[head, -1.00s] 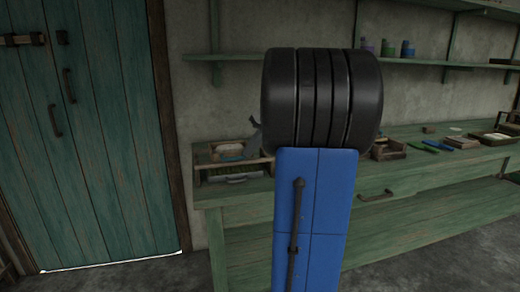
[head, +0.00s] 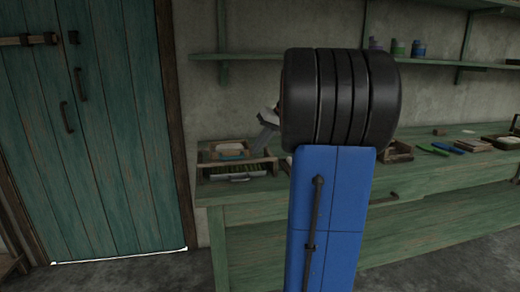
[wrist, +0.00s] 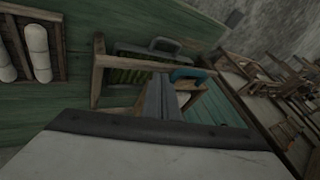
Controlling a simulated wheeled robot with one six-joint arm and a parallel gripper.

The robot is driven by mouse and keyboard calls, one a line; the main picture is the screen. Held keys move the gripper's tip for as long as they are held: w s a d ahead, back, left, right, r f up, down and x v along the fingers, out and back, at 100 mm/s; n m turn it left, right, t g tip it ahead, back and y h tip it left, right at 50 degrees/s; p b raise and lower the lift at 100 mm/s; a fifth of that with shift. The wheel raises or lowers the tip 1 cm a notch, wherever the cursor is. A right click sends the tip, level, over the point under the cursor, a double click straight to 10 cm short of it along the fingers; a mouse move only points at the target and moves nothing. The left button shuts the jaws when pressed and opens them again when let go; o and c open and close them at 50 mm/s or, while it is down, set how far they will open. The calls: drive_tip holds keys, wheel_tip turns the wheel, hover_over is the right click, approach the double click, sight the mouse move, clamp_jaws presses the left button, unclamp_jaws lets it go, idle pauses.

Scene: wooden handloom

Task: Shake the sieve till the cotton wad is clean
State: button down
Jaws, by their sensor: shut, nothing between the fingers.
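Two wooden frames sit at the left end of the green bench. The rear wooden box (head: 211,155) holds something white (head: 230,146) and a teal piece (head: 231,155). The teal piece shows as a curved handle (wrist: 190,73) in the wrist view. The front wooden frame (head: 204,174) has dark green bristles or mesh and a grey handle (head: 240,179); the grey handle (wrist: 165,44) also shows in the wrist view. I cannot tell which is the sieve, nor identify the cotton wad surely. My gripper (wrist: 160,92) is shut and empty, close above the frames; its tip (head: 265,136) shows beside my arm.
A tray with white rolls (wrist: 38,50) lies on the bench in the wrist view. Several tools and a small wooden box (head: 397,151) lie farther right on the bench (head: 430,178). A shelf with small jars (head: 418,48) runs above. A green door (head: 115,140) stands left.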

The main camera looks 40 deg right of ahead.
drive_tip(key=v, duration=1)
drive_tip(key=m+y, duration=0.4)
approach(243, 156)
drive_tip(key=d+f+x, duration=0.1)
drive_tip(key=x, duration=0.4)
drive_tip(key=shift+w+a+f, duration=0.1)
drive_tip(key=shift+w+a, duration=0.05)
drive_tip(key=shift+a, duration=0.45)
drive_tip(key=shift+w+a, duration=0.45)
drive_tip(key=shift+a, duration=0.15)
drive_tip(key=shift+d, duration=0.1)
